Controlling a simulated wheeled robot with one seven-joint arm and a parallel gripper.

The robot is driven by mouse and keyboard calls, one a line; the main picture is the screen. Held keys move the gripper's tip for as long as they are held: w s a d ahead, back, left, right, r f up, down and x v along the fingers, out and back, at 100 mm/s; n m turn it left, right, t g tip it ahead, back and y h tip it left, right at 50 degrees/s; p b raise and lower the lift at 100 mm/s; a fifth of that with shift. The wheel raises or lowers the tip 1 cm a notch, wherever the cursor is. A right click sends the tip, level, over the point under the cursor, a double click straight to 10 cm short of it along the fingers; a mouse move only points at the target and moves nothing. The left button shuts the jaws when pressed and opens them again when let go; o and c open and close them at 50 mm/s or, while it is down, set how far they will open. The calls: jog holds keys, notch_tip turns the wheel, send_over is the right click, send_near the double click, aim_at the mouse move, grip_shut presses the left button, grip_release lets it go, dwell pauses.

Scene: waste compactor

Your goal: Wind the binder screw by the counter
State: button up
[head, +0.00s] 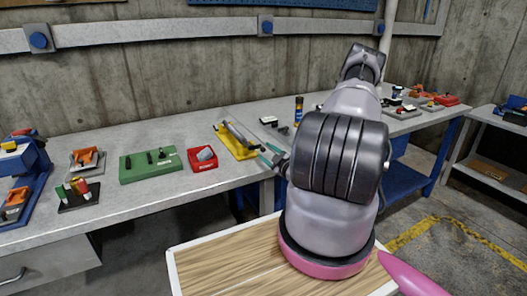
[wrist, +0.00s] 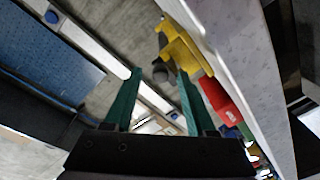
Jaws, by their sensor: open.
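A yellow device (head: 240,148) with a long grey bar lies on the grey workbench, just left of my gripper (head: 270,155); I take it for the binder, though no screw thread can be made out. In the wrist view the yellow body (wrist: 183,48) carries a dark grey round knob (wrist: 160,73). My gripper (wrist: 159,74) has two teal fingers, open and apart, and the knob appears between their tips. I cannot tell whether the knob is between the fingers or beyond them. No counter display is readable.
A red tray (head: 202,158) and a green block (head: 150,165) with dark pegs lie to the left on the workbench (head: 110,208). A wooden-topped surface (head: 215,262) is in front.

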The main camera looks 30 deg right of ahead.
aim_at(259, 164)
jog(key=shift+w+a, duration=0.15)
jog(key=shift+w, duration=1.1)
grip_shut()
jog(key=m, duration=0.1)
jog(key=f+m, duration=0.1)
jog(key=m, duration=0.2)
jog(key=shift+a+f, duration=0.15)
jog(key=shift+f, duration=0.15)
jog(key=m, duration=0.2)
jog(key=f+m, duration=0.1)
jog(key=m, duration=0.1)
jog(key=shift+a+t+h, duration=0.3)
jog(key=shift+a+t, duration=0.05)
jog(key=shift+t, duration=0.05)
jog(key=shift+a+f+m, duration=0.15)
jog(key=shift+a+m, duration=0.05)
jog(key=shift+m, duration=0.45)
jog(key=shift+a+f+m, duration=0.1)
jog(key=shift+a+m, duration=0.05)
jog(key=shift+m, duration=0.5)
